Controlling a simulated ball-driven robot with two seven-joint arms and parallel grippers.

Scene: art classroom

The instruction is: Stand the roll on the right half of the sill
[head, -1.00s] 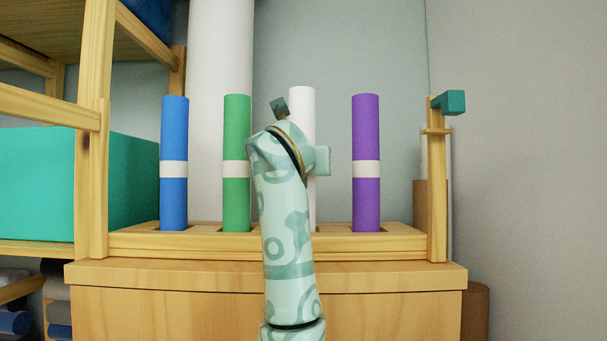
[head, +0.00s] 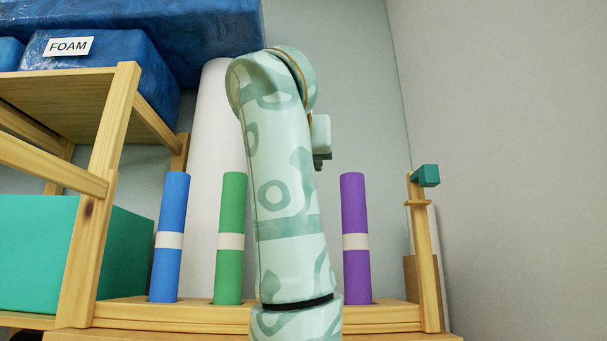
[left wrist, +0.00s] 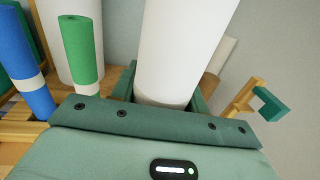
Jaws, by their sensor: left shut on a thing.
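A white roll (left wrist: 172,50) stands between the fingers of my left gripper (left wrist: 163,90) in the left wrist view. The gripper is shut on it. Its upper end runs out of that view, and its lower part is hidden by the hand. In the head view my left arm covers the roll and most of the gripper. My right gripper is in neither view. I cannot make out a sill.
A wooden rack (head: 195,313) holds blue (head: 170,235), green (head: 231,238) and purple (head: 355,238) rolls. A teal-tipped post (head: 424,175) stands at its right end. A thick white roll (head: 208,140) is behind. Shelving with blue foam (head: 115,75) and a teal box (head: 35,250) is left.

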